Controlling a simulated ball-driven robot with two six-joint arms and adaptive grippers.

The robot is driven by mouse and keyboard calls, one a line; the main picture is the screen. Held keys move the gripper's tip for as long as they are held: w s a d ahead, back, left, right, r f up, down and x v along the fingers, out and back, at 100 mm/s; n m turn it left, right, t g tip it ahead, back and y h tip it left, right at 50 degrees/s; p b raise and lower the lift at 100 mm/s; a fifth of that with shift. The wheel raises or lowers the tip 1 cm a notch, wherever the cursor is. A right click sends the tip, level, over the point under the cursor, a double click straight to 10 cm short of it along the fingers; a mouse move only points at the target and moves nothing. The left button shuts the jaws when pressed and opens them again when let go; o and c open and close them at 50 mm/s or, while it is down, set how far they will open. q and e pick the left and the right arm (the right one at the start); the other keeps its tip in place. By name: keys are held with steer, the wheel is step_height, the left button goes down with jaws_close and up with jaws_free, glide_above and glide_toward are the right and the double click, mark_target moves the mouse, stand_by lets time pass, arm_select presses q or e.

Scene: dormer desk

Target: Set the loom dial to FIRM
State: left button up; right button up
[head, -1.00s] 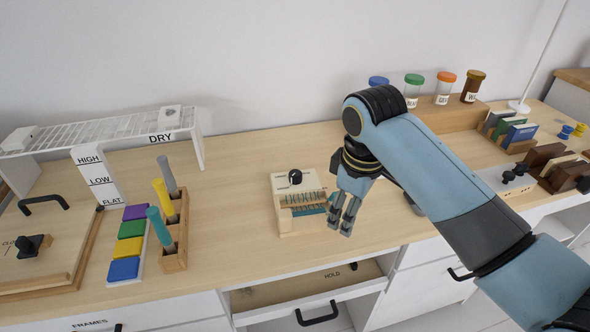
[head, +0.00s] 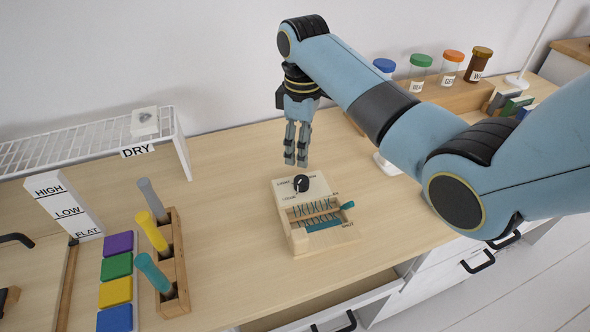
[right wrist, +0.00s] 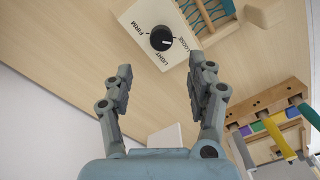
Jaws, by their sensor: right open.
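The loom (head: 318,232) is a small wooden box with teal threads on the desk, below the middle of the head view. Its dial (head: 301,183) is a black knob with a white mark on the loom's cream top panel. In the right wrist view the dial (right wrist: 161,38) is ringed by the words FIRM, LIGHT and LOOSE; its white mark points toward the LOOSE side. My right gripper (head: 296,163) is open and empty, fingers down, just behind the dial and apart from it. In the right wrist view the dial shows beyond the fingertips. My left gripper is out of view.
A wooden holder (head: 174,250) with grey, yellow and teal handled tools stands left of the loom, beside coloured blocks (head: 116,290). A white DRY rack (head: 90,140) is at the back left. Lidded jars (head: 420,72) stand at the back right. Bare desk surrounds the loom.

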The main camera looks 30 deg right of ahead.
mark_target(302, 179)
steer(key=f, duration=0.5)
steer(key=shift+s+f+b, duration=0.15)
steer(key=shift+s+b, duration=0.15)
steer(key=shift+b, duration=0.1)
step_height(302, 179, down, 4)
steer(key=shift+w+r+b, duration=0.15)
steer(key=shift+r+b, duration=0.1)
steer(key=shift+b, duration=0.05)
steer(key=shift+f, duration=0.25)
steer(key=c, duration=1.1)
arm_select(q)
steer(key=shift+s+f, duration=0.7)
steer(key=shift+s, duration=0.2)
arm_select(e)
steer(key=shift+c, duration=0.2)
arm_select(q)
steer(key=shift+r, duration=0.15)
